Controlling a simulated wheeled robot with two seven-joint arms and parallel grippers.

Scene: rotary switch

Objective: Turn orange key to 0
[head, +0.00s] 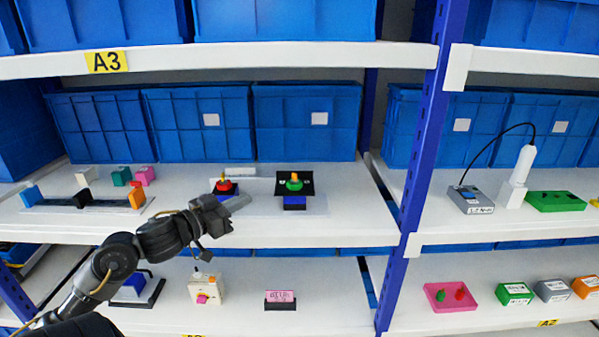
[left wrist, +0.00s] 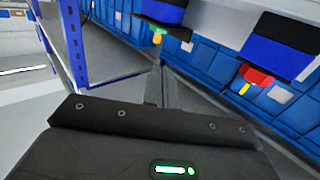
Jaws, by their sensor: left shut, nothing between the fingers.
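Two rotary switches stand on the middle shelf. One has a green dial with an orange key (head: 294,177) on a black plate over a blue base. It shows in the left wrist view as a green dial (left wrist: 158,30) near the top. In the left wrist view the red dial (left wrist: 257,76) is at the upper right. The dial numbers are too small to read. My right gripper is not visible.
Blue bins (head: 307,138) line the shelf behind the switches. A black rail with coloured blocks (head: 137,198) is at the left. A blue upright (head: 411,160) stands right of the switches. The shelf is clear between the green switch and that upright.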

